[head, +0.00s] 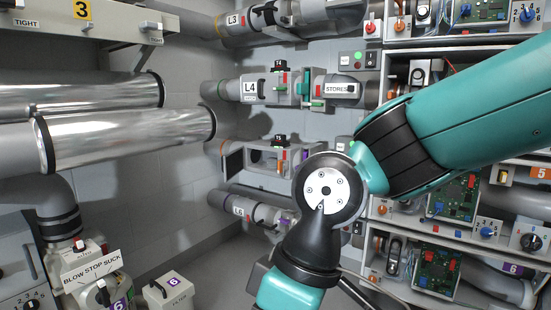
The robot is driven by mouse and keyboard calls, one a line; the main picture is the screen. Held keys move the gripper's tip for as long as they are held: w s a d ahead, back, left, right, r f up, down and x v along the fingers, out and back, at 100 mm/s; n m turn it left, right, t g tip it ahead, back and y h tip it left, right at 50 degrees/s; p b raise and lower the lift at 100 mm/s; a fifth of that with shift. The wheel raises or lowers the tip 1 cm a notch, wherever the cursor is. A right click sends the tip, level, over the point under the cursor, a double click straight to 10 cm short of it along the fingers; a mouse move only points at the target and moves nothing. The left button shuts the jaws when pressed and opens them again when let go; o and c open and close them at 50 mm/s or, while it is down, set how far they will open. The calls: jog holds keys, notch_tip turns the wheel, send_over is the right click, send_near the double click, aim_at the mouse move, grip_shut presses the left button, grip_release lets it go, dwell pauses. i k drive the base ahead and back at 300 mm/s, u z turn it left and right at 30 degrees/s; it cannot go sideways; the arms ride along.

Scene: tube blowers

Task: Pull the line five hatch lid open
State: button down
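The line five unit (236,160) is a grey box on a pipe on the back wall, between the L4 line above and a lower line. A window-like opening (265,158) shows in its front, with a small black T5 box (280,141) on top. I cannot make out the hatch lid clearly, or whether it is open. My arm covers the area to the right of this unit. My gripper is not visible; only arm links show, running down past the bottom edge.
The L4 line (249,88) with a STORES label (339,89) is above. The lower line (241,209) runs beneath. Shiny pipes (130,138) stick out from the left. A blow-stop-suck box (93,266) and filter box (168,291) stand low left. Racks with circuit boards (453,195) fill the right.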

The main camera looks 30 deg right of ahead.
aim_at(232, 163)
jog(key=z, duration=0.4)
jog(key=i, duration=1.5)
jog(key=u, duration=0.55)
